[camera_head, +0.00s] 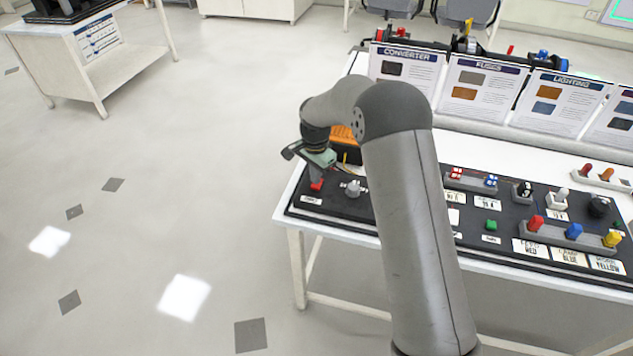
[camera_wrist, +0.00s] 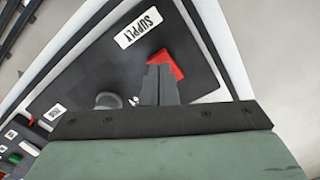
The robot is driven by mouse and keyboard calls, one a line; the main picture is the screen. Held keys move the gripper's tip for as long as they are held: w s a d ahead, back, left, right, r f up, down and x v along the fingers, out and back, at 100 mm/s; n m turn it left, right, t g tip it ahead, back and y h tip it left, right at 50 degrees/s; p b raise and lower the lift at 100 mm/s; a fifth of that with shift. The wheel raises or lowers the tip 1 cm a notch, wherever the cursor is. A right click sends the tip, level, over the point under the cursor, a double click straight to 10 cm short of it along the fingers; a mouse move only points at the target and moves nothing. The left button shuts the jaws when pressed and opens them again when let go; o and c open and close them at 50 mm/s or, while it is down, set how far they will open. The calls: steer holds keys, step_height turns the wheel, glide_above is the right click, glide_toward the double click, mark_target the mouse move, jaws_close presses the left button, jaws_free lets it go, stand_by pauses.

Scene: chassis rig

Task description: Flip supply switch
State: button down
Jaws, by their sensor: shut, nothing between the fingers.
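The supply switch is a red rocker or lever (camera_head: 317,186) on the black panel near the table's left front corner. In the wrist view the red switch (camera_wrist: 172,63) lies just past my fingertips and is partly hidden by them. The white SUPPLY label (camera_wrist: 138,27) is beside it; a small label (camera_head: 311,200) shows in front of it in the head view. My gripper (camera_wrist: 159,70) is shut and empty, pointing down at the switch from just above. It also shows in the head view (camera_head: 317,178). I cannot tell whether the fingertips touch the switch.
A grey knob (camera_head: 353,188) stands on the panel right of the switch and close to my fingers. Red, blue and yellow levers (camera_head: 574,230) sit farther right. Standing information cards (camera_head: 475,88) line the table's back. Floor left of the table is clear.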

steer(key=shift+f+b, duration=0.7)
steer(key=shift+f, duration=0.4)
stand_by(0.5)
steer(key=shift+r, duration=0.2)
steer(key=shift+r+p, duration=1.8)
steer(key=shift+r, duration=1.55)
steer(key=shift+d+r, duration=0.1)
steer(key=shift+r, duration=0.05)
steer(key=s+d+r+n, duration=0.4)
steer(key=s+d+r, duration=0.6)
steer(key=s+r, duration=0.3)
steer(key=s+d+n, duration=0.2)
steer(key=s+d, duration=0.1)
steer(key=s, duration=0.8)
steer(key=s+d+n, duration=0.3)
steer(key=s+d, duration=0.1)
steer(key=s, duration=0.8)
steer(key=shift+s+d+f, duration=0.15)
steer(key=shift+s+f, duration=0.1)
steer(key=shift+f, duration=0.15)
